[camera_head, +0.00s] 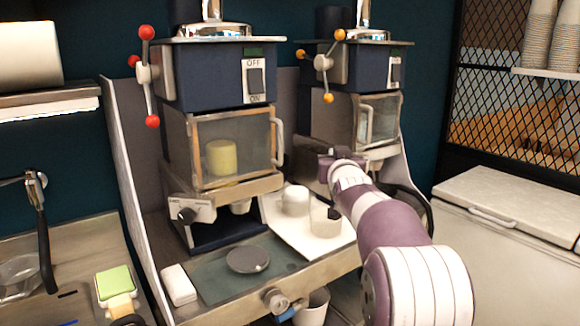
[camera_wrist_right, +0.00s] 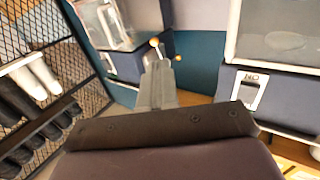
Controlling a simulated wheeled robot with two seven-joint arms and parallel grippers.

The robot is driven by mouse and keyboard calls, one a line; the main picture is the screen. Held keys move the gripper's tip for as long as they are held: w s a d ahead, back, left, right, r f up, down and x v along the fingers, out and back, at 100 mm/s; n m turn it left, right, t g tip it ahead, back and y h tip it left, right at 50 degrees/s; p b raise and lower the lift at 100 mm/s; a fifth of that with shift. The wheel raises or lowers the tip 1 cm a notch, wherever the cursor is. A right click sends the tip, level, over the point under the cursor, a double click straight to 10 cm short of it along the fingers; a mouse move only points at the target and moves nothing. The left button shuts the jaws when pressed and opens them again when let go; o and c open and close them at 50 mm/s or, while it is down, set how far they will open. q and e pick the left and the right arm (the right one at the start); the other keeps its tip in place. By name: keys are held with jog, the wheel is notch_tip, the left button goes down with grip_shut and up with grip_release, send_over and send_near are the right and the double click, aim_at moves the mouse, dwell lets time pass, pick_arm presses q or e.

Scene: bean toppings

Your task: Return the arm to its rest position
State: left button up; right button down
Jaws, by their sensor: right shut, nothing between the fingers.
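My right arm comes in from the lower right in the head view and reaches up to the space between the two dark blue machines. Its gripper (camera_head: 318,155) is in front of the right machine (camera_head: 352,76), beside its lower glass door; the fingers are hard to make out there. In the right wrist view the fingers (camera_wrist_right: 157,86) are together, with nothing between them. Yellow lever knobs (camera_wrist_right: 154,43) show beyond the fingertips, apart from them. My left gripper is in neither view.
The left machine (camera_head: 214,76) has a glass door with a yellow block (camera_head: 221,157) behind it. Below stand a white tray (camera_head: 318,246) with white cups, a dark round disc (camera_head: 248,259) and a white box (camera_head: 178,285). A mesh cabinet (camera_head: 514,95) stands at right.

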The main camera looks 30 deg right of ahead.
jog(key=s+a+f+n+g+y, duration=0.15)
jog(key=s+a+f+g, duration=0.25)
jog(key=f, duration=0.8)
jog(key=s+a+f+g+y, duration=0.3)
jog(key=s+a+f+g, duration=0.15)
jog(key=f, duration=0.75)
jog(key=s+a+f+n+g+y, duration=0.1)
jog(key=s+a+f+n+g, duration=0.1)
jog(key=s+a+f, duration=0.3)
jog(key=s+a+f+n+g+y, duration=0.1)
jog(key=s+a+f+g, duration=0.3)
jog(key=s+a, duration=0.8)
jog(key=s+f+y, duration=0.1)
jog(key=s+f, duration=0.1)
jog(key=s, duration=0.3)
jog(key=shift+a+n, duration=0.35)
jog(key=shift+w+f+g, duration=0.1)
jog(key=shift+f+g, duration=0.05)
jog(key=shift+g, duration=0.1)
